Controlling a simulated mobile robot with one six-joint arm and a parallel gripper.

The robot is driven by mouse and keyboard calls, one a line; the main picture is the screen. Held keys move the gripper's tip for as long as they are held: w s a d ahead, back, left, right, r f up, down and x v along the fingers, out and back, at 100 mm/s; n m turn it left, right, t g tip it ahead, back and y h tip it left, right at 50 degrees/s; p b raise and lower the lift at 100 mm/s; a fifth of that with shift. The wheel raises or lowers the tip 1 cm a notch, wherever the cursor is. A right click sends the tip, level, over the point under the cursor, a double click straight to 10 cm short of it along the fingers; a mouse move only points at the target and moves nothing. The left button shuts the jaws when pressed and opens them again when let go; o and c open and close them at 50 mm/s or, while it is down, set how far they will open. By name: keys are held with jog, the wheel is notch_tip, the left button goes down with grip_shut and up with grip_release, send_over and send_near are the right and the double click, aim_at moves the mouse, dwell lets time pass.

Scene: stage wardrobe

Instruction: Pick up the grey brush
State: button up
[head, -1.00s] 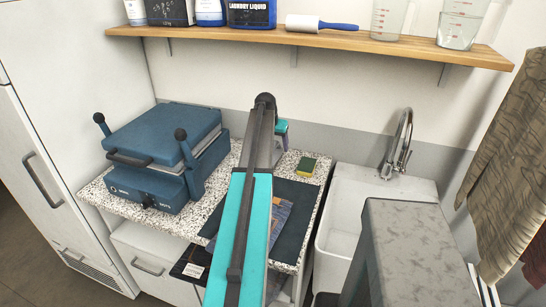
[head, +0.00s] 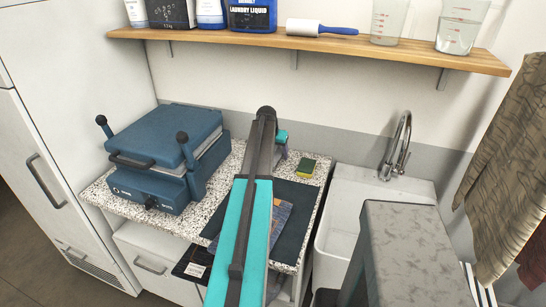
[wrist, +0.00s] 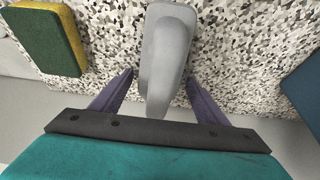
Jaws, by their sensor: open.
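The grey brush (wrist: 166,60) lies on the speckled worktop in the wrist view, its long rounded grey body running toward my gripper. My gripper (wrist: 160,76) is open, with one purple finger on each side of the brush and a gap on both sides. The near end of the brush reaches close to the dark bar of my gripper. In the head view my arm hides most of the gripper, and I cannot make out the brush clearly there.
A green and yellow sponge (wrist: 48,38) lies left of the brush; it also shows in the head view (head: 306,168). A blue press (head: 160,155) stands left on the speckled worktop (head: 112,200). A dark mat (head: 296,205) lies in front, and a white sink (head: 345,205) is at right.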

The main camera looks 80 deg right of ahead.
jog(key=shift+c, duration=0.3)
jog(key=c, duration=1.1)
jog(key=shift+o, duration=0.2)
jog(key=shift+r, duration=0.1)
jog(key=shift+r+b, duration=0.9)
jog(key=shift+r, duration=0.45)
jog(key=shift+s+a+r, duration=0.15)
jog(key=shift+a+r, duration=0.05)
jog(key=s+a+b, duration=0.1)
jog(key=s+a, duration=0.1)
jog(key=a, duration=0.2)
jog(key=s+a+b, duration=0.1)
jog(key=a, duration=0.3)
jog(key=s+a+r+b, duration=0.1)
jog(key=s+a+b, duration=0.1)
jog(key=a, duration=0.1)
jog(key=shift+s+a+r, duration=0.1)
jog(key=shift+s+a, duration=0.25)
jog(key=shift+a, duration=0.05)
jog(key=shift+s+a+r, duration=0.1)
jog(key=shift+s+a, duration=0.2)
jog(key=shift+a, duration=0.25)
jog(key=shift+s+a+r, duration=0.1)
jog(key=shift+s+a, duration=0.15)
jog(key=shift+a, duration=0.25)
